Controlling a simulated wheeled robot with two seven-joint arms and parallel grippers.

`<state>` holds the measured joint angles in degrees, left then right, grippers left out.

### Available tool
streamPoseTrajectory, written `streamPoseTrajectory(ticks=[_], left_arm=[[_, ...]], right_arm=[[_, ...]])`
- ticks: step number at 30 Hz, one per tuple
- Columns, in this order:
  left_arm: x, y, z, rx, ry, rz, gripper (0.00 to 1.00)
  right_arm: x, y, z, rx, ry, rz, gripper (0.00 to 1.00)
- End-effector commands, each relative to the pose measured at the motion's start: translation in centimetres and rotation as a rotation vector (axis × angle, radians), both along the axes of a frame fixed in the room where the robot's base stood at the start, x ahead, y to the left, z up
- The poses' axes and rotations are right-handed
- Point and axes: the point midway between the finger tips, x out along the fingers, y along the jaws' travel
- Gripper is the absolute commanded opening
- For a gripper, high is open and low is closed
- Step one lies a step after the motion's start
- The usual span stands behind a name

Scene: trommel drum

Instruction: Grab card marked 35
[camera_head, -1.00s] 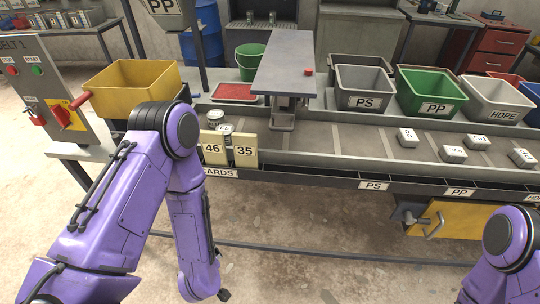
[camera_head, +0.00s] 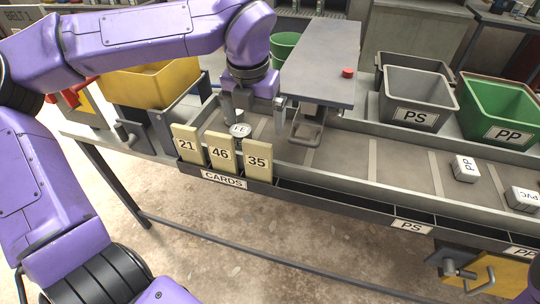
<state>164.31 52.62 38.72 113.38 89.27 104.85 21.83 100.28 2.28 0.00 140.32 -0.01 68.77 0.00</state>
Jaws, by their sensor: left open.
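The card marked 35 (camera_head: 259,172) is a cream, upright card at the right end of a row in the holder labelled CARDS (camera_head: 223,179). The card marked 46 (camera_head: 221,164) stands to its left, and the card marked 21 (camera_head: 187,157) is left of that. My left gripper (camera_head: 254,118) points down behind and above the cards, apart from card 35. Its fingers are spread, with no card between them. My right gripper is out of view.
A white-topped round piece (camera_head: 240,130) lies behind the cards near my left gripper. A grey raised plate (camera_head: 320,65) with a red button (camera_head: 348,72) stands right of it. The yellow bin (camera_head: 150,85) is at left; the PS bin (camera_head: 417,97) is at right.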

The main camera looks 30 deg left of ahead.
Motion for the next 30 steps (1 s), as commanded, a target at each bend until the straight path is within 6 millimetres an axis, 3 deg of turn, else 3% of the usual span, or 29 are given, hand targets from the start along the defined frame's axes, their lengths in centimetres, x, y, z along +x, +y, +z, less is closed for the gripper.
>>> streamPoseTrajectory(ticks=[3,21,29,30], left_arm=[[-0.1,-0.1,-0.1,-0.02,-0.002,0.007,1.0],[1.4,0.8,-9.5,-0.019,0.0,0.007,1.0],[1.4,0.8,-9.9,-0.02,-0.003,0.006,1.0],[1.5,0.8,-9.9,-0.019,-0.004,0.006,0.87]], right_arm=[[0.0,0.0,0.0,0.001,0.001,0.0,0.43],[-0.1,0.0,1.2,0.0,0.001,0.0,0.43],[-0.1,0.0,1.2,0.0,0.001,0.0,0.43],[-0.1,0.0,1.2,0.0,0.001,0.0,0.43]])
